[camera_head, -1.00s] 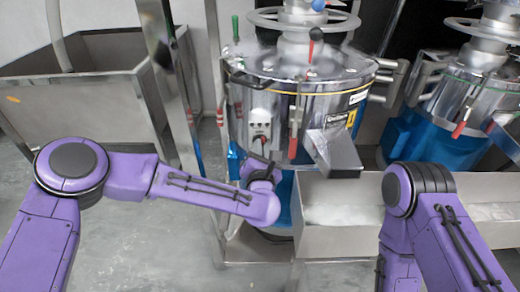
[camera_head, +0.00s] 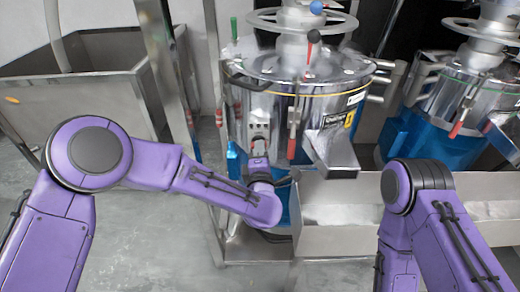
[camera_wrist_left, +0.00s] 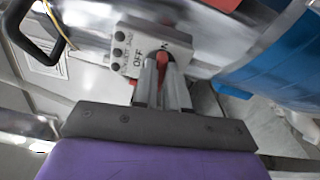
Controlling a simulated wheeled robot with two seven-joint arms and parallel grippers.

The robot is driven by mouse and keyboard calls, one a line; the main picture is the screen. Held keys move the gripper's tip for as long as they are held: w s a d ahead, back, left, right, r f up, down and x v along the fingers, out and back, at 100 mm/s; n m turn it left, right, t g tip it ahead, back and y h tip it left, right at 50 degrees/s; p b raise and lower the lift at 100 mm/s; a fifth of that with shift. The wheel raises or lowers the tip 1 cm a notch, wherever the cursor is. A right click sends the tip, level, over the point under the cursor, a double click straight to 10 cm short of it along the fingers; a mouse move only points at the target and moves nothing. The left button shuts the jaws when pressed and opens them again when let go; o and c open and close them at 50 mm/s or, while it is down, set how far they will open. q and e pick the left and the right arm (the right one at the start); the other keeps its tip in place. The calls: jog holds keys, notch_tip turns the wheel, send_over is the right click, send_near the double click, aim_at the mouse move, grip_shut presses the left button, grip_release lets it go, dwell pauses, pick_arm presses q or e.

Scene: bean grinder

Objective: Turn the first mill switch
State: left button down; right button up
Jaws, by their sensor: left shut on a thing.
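The first mill (camera_head: 305,95) is the shiny metal drum in the middle of the head view. Its switch box (camera_head: 259,128) sits on the front left of the drum, just above my left gripper (camera_head: 259,150). In the left wrist view the grey switch box (camera_wrist_left: 125,45) shows an OFF label and several dark buttons. A red switch knob (camera_wrist_left: 162,60) lies between the fingertips of my left gripper (camera_wrist_left: 163,80), which is shut on it. The fingers partly hide the knob, so its exact angle is unclear. My right arm enters at lower right; its gripper is out of view.
A metal trough (camera_head: 335,215) and the mill's outlet spout (camera_head: 331,150) lie right of my left gripper. A red-handled lever (camera_head: 293,135) stands close by. A second mill (camera_head: 470,90) is at right, a steel bin (camera_head: 80,95) at left.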

pick_arm(q)
jog(key=shift+f+m, duration=0.1)
jog(key=shift+m, duration=0.6)
jog(key=c, duration=1.2)
grip_release()
jog(key=shift+o, duration=0.2)
jog(key=s+b, duration=0.1)
jog(key=s, duration=0.9)
jog(key=shift+s, duration=0.3)
